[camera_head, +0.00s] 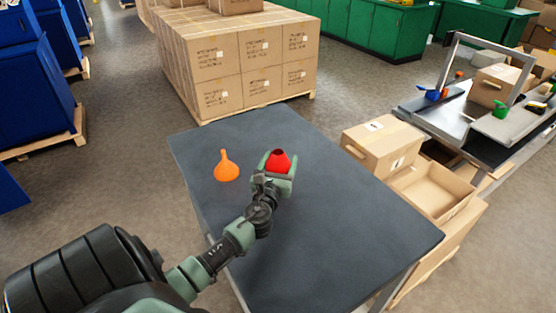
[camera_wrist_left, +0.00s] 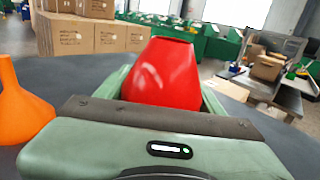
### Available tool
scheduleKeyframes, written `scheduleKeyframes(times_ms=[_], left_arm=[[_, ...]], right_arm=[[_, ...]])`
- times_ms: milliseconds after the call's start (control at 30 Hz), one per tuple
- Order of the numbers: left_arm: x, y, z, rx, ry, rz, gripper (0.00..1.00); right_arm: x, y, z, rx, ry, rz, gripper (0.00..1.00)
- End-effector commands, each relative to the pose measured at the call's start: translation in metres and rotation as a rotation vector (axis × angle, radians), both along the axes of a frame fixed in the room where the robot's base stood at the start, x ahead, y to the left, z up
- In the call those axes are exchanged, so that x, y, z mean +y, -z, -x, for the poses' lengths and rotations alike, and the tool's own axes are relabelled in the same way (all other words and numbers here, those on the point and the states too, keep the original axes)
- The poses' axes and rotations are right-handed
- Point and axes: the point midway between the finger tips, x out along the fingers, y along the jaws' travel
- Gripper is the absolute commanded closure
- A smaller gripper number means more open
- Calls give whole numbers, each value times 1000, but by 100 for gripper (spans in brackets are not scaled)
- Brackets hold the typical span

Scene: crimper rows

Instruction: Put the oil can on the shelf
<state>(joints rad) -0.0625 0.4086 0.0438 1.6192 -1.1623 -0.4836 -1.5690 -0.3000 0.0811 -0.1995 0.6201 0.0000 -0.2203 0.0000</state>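A red tapered vessel (camera_head: 278,162) with a dark opening on top, apparently the oil can, is at the far part of the dark grey table (camera_head: 330,220). My left gripper (camera_head: 277,165) has one green finger on each side of it, and the fingers look close against it. In the left wrist view the red can (camera_wrist_left: 165,75) stands upright and fills the gap between the fingers; its lower part is hidden by the gripper body. I cannot tell whether its base touches the table. No shelf is clearly recognisable. My right gripper is not in view.
An orange funnel (camera_head: 226,167) stands on the table left of my left gripper. Stacked cardboard boxes (camera_head: 240,62) stand behind the table. A closed carton (camera_head: 382,147) and an open carton (camera_head: 432,190) are beside its right edge. The table's right and near parts are clear.

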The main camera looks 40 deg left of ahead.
Motion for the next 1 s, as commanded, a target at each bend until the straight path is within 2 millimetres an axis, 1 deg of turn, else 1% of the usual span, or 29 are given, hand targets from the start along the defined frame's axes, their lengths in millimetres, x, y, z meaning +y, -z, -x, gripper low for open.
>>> scheduleKeyframes(times_ms=[33, 67, 100, 133, 167, 433, 633, 767, 1000], left_arm=[[0, 0, 0, 0, 0, 0, 67], [0, 0, 0, 0, 0, 0, 76], [0, 0, 0, 0, 0, 0, 86], [0, -1, 0, -1, 0, 0, 86], [0, -1, 0, -1, 0, 0, 94], [0, -2, 0, -1, 0, 0, 94], [0, -10, 0, -2, 0, 0, 94], [0, -20, 0, -3, -1, -1, 94], [0, -47, 0, -4, 0, -3, 94]], right_arm=[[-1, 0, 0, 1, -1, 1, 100], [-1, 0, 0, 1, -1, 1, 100], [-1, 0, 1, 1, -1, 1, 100], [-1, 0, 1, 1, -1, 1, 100], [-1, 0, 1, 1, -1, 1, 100], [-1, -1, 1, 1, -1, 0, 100], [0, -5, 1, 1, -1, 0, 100], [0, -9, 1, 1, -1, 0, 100], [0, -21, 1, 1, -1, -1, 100]])
